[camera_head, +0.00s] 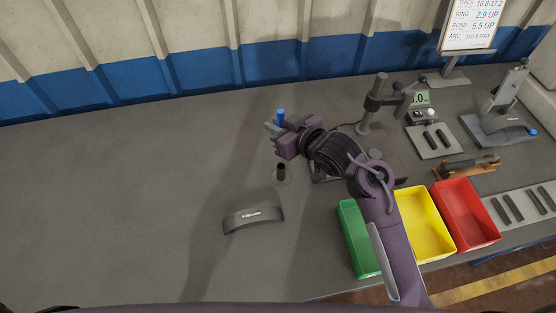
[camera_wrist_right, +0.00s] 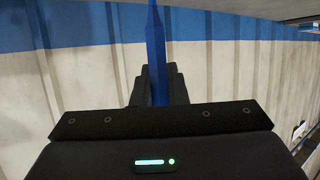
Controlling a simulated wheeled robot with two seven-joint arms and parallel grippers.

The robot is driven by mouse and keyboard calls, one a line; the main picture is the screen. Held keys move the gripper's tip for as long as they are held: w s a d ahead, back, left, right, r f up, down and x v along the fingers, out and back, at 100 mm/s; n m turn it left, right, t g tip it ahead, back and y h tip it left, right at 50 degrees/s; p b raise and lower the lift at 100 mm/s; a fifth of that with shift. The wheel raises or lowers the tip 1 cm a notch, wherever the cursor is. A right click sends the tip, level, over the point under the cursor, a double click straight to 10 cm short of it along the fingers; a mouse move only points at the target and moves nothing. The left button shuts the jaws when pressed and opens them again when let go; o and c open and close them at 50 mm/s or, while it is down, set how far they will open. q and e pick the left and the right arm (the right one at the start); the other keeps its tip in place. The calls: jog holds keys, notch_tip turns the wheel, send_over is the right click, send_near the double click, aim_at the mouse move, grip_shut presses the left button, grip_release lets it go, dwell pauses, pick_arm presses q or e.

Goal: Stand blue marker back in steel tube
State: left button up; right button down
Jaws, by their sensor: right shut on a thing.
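My right gripper (camera_head: 276,127) is shut on the blue marker (camera_head: 281,117), above the table to the left of the gauge stand. The marker's blue upper part sticks up from the jaws, roughly upright. In the right wrist view the marker (camera_wrist_right: 157,55) stands between the dark fingers (camera_wrist_right: 157,88); the fingers hide part of it. A short dark upright tube (camera_head: 281,170), which looks like the steel tube, stands on the table below the gripper in the picture. The marker is apart from it. My left gripper is not in view.
A grey curved brake shoe (camera_head: 253,217) lies left of the green bin (camera_head: 350,225). Yellow (camera_head: 440,238) and red (camera_head: 472,240) bins stand at the right front. A gauge stand (camera_head: 372,100) is right of my gripper. The table's left side is clear.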

notch_tip(320, 180, down, 12)
jog(key=shift+r+p, duration=0.25)
jog(key=shift+p, duration=0.25)
jog(key=shift+f+p, duration=0.35)
jog(key=shift+p, duration=0.05)
jog(key=shift+f, duration=0.4)
jog(key=shift+f, duration=0.1)
jog(key=c, duration=1.4)
grip_release()
jog(key=shift+c, duration=0.2)
